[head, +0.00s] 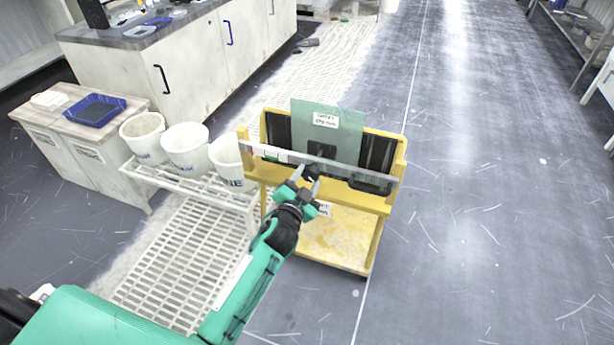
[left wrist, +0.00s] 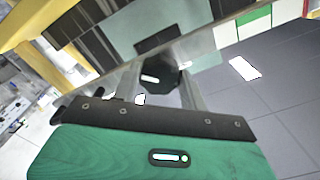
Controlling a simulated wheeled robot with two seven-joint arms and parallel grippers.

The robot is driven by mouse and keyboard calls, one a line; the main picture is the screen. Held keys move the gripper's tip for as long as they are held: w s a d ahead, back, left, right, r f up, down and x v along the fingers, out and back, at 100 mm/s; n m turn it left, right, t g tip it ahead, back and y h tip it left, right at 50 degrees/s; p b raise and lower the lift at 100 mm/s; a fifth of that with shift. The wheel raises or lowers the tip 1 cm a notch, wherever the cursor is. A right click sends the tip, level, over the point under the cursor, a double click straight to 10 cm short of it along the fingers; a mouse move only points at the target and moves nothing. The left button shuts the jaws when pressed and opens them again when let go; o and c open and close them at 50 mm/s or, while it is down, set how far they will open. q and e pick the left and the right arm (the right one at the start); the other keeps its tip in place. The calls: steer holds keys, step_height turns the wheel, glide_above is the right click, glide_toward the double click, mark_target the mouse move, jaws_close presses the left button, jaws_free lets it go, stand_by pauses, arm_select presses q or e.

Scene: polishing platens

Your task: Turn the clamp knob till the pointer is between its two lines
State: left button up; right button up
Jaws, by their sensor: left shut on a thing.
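The yellow cart (head: 335,248) holds dark upright slabs and a pale green sheet (head: 345,122) with a label. A pale bar (head: 345,168) crosses its front, with red, white and green marks near its left end. The green and white marks (left wrist: 256,21) show at top right in the left wrist view. The dark clamp knob (left wrist: 161,75) has a white mark on its face. My left gripper (head: 308,187) is at the bar's front, shut on the knob, its fingers on either side. I cannot tell where the pointer stands against its lines. My right gripper is not in view.
White buckets (head: 185,148) stand on a white rack (head: 190,180) left of the cart. Cabinets and a blue tray (head: 95,110) are farther left. The grey floor (head: 480,220) right of the cart is open.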

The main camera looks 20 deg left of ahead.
arm_select(q)
steer(key=shift+m, duration=1)
steer(key=shift+p, duration=0.3)
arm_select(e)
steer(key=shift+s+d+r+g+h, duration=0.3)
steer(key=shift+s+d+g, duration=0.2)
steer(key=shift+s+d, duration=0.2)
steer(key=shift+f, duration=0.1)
arm_select(q)
steer(key=o, duration=1)
steer(key=s, duration=1.3)
steer(key=shift+s+a, duration=0.25)
steer(key=shift+s, duration=0.15)
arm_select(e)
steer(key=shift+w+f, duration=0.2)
